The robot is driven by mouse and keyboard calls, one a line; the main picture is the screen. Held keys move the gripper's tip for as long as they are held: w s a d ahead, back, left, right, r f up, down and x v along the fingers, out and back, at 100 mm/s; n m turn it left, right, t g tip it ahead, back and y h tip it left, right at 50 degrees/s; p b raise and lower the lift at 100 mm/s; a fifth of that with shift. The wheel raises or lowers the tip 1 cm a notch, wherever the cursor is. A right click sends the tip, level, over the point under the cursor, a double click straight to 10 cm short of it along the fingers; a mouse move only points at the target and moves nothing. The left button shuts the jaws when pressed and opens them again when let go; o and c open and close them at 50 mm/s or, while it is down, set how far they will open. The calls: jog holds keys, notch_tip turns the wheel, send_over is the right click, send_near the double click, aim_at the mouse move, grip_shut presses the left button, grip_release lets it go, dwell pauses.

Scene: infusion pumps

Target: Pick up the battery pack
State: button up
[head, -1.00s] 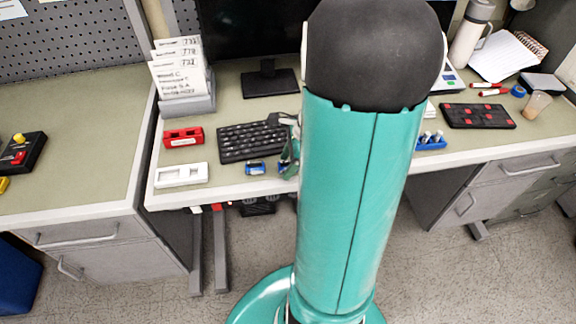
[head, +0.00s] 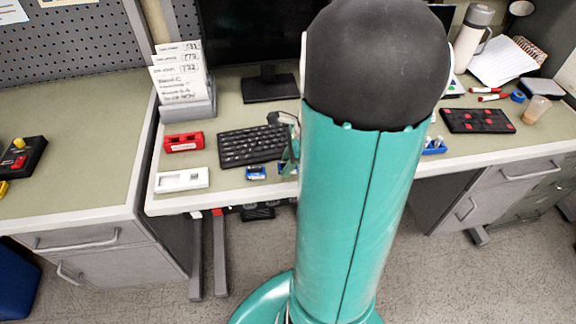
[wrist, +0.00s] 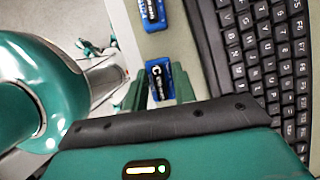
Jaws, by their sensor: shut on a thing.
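A blue battery pack with a white letter C (wrist: 159,80) is between the two green fingers of my gripper (wrist: 160,86) in the wrist view. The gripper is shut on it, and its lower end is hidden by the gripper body. In the head view my gripper (head: 289,152) is at the table's front edge, partly hidden by my arm, with a bit of blue visible at it. A second blue pack (wrist: 152,14) lies near it on the table. It also shows in the head view (head: 256,173), left of the gripper.
A black keyboard (head: 252,147) lies close behind the gripper. A white tray (head: 181,180) and a red holder (head: 184,142) are on the left of the table (head: 225,185). A blue holder (head: 434,146) and a black tray (head: 462,126) are on the right.

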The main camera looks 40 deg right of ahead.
jog(key=s+a+r, duration=0.1)
jog(key=s+r, duration=1)
jog(key=s, duration=0.3)
jog(key=shift+r, duration=0.1)
jog(key=shift+w, duration=0.1)
